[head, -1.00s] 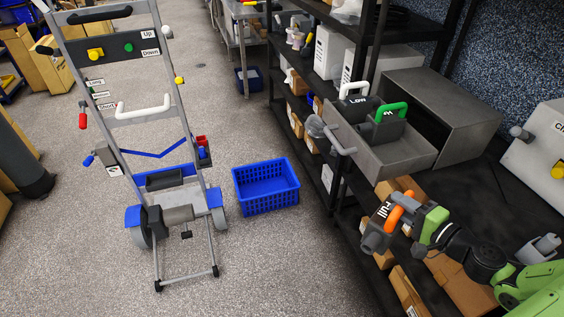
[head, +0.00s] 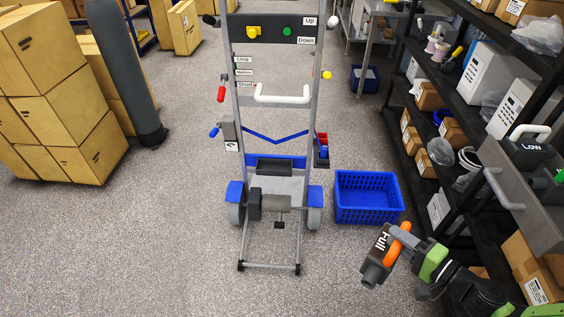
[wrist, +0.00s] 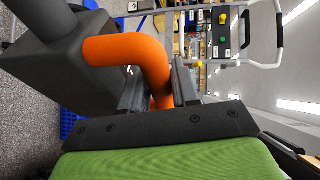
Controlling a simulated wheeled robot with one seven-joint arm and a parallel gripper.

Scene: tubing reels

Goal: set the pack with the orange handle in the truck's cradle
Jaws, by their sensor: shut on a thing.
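The pack with the orange handle (head: 376,256) is a dark grey block marked "Full", held in the air at the lower right of the head view. My gripper (head: 413,250) is shut on its orange handle (wrist: 135,52), which passes between the jaws in the wrist view. The truck (head: 274,150) stands upright left of the pack, with an upper panel of buttons, a white grab bar and blue wheel guards. Low on its frame is a grey holder with a dark block (head: 270,201); I cannot tell for sure that this is the cradle. The pack is apart from the truck.
A blue basket (head: 367,198) sits on the floor between truck and shelf. The black shelf (head: 478,120) fills the right side, with an open drawer holding a "LOW" pack (head: 530,150). Stacked boxes (head: 60,95) stand at left. The floor before the truck is clear.

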